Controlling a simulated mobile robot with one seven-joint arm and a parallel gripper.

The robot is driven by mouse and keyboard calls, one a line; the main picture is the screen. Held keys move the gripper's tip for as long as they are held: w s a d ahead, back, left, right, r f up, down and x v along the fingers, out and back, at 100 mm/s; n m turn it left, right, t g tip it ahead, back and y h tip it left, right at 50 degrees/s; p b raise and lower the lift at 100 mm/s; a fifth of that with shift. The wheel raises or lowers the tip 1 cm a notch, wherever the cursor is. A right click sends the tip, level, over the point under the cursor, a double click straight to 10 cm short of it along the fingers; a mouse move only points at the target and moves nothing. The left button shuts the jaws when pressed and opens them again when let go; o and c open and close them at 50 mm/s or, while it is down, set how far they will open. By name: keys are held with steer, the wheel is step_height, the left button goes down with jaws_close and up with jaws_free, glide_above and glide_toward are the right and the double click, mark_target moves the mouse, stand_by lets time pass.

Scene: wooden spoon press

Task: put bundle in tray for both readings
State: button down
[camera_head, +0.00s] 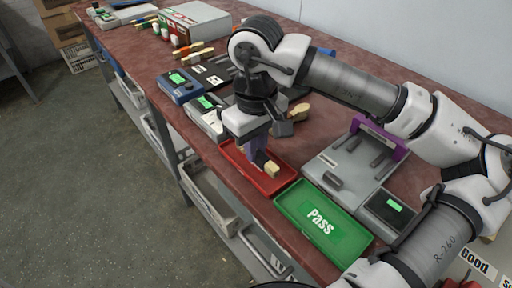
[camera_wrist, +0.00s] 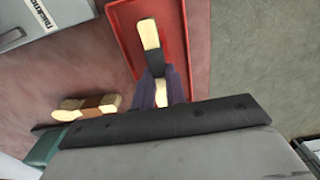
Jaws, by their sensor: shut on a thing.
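My gripper (camera_head: 256,158) is shut on a pale wooden bundle (camera_head: 271,169) with a black band. The bundle's pale end sticks out past the fingers, and the rest is partly hidden by them. In the wrist view, the bundle (camera_wrist: 150,36) lies between the purple-grey fingers (camera_wrist: 162,85) and overlaps the red tray (camera_wrist: 122,30). In the head view, the gripper and bundle are over the red tray (camera_head: 284,184); I cannot tell whether the bundle touches its floor. The green tray (camera_head: 345,252) marked PASS is beside it on the right and looks empty.
A grey device (camera_head: 345,170) with a purple bracket and a small green-lit display unit (camera_head: 390,212) stand behind the green tray. A blue meter (camera_head: 180,86) and a grey meter (camera_head: 206,112) sit to the left. Another bundle (camera_wrist: 90,106) with a brown band lies beside the red tray.

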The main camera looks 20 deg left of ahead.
steer(key=shift+f, duration=0.35)
steer(key=shift+f, duration=0.2)
steer(key=c, duration=1.4)
jaws_free()
steer(key=shift+c, duration=0.2)
steer(key=shift+r, duration=0.1)
step_height(320, 180, up, 12)
steer(key=shift+p, duration=0.45)
steer(key=shift+r, duration=0.1)
